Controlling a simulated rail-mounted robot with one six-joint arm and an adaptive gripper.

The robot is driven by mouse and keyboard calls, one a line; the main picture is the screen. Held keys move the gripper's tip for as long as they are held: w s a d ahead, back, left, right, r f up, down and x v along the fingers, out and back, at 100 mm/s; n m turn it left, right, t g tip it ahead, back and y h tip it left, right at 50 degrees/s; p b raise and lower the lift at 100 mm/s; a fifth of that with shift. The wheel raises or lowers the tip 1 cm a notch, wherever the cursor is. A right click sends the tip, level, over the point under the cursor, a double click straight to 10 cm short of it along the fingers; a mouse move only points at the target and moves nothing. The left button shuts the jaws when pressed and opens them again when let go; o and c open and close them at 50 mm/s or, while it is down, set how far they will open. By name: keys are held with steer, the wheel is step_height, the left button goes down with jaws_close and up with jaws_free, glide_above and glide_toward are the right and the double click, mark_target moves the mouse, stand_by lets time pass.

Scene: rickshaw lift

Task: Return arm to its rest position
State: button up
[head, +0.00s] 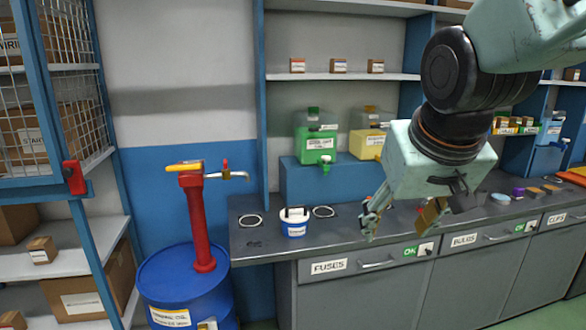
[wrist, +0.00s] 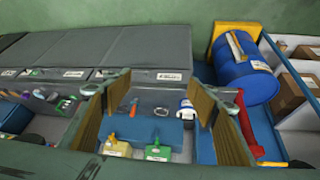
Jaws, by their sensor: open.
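My gripper (head: 402,215) hangs from my raised arm at the right of the head view, over the front of the grey counter (head: 262,240). Its two fingers are spread apart with nothing between them. In the wrist view its fingers (wrist: 160,98) stand wide apart at either side, with the counter visible between them. A white and blue tub (head: 294,222) stands on the counter to the left of the gripper, apart from it. The tub also shows in the wrist view (wrist: 186,108).
A green container (head: 316,146) and a yellow container (head: 367,144) stand on a blue riser behind. A blue drum (head: 188,290) with a red pump (head: 198,220) stands at left, beside a wire-doored shelf. The drawer labelled FUSES (head: 328,267) is below the counter.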

steer(key=s+d+f+g, duration=0.1)
steer(key=s+g, duration=0.1)
steer(key=s, duration=2.3)
steer(key=shift+f+m, duration=0.3)
steer(key=shift+f, duration=0.05)
steer(key=shift+w+d, duration=0.1)
